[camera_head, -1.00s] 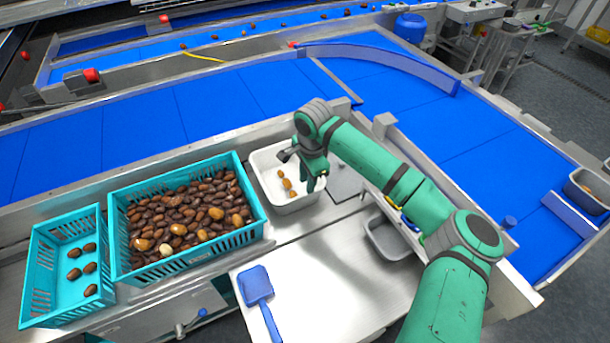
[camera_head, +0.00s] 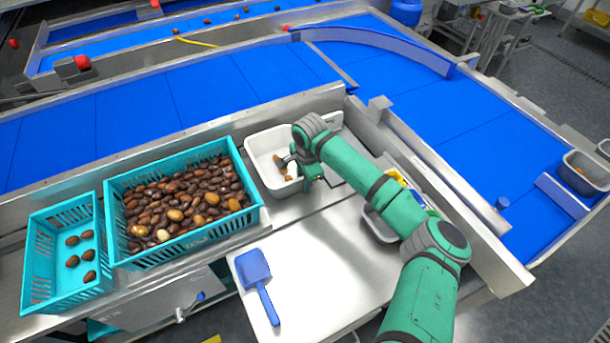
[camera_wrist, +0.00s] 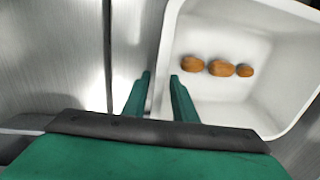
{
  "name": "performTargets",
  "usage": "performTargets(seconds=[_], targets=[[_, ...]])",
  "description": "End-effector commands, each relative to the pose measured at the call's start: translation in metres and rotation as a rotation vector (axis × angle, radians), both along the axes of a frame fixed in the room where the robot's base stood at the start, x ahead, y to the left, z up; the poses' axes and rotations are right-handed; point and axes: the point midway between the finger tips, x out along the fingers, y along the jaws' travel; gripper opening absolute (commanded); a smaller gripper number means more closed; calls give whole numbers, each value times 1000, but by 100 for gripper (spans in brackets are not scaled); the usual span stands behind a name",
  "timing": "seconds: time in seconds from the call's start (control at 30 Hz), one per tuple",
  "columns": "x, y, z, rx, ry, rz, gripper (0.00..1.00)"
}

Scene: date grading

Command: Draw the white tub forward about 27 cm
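The white tub (camera_head: 258,146) stands on the steel bench to the right of the large teal crate, with a few brown dates in it. In the wrist view the tub (camera_wrist: 240,24) fills the right side, with 3 dates (camera_wrist: 221,68) on its floor. My gripper (camera_wrist: 160,80) points down at the tub's near wall. One finger shows inside the tub and the other outside, with the wall between them. A gap shows between the fingertips; I cannot tell whether they touch the wall. In the head view my gripper (camera_head: 300,176) partly hides the tub's right side.
A teal crate (camera_head: 190,238) full of dates and a smaller teal crate (camera_head: 60,296) stand left. A blue scoop (camera_head: 254,267) lies on the white board (camera_head: 310,262), in front of the tub. A grey bin (camera_head: 378,226) is right, partly behind my arm.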

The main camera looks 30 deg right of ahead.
Motion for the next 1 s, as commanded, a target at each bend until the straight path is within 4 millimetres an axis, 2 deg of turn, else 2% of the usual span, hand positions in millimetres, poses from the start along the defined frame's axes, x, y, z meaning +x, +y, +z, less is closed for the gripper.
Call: performTargets(seconds=[0.2,0.5,0.53,0.6,0.63,1.0], targets=[[1,0,-13,0,0,0,25],[2,0,-14,0,0,1,25],[2,0,-14,0,0,1,20],[2,0,-14,0,0,1,3],[2,0,-14,0,0,1,0],[5,8,-14,0,1,12,0]])
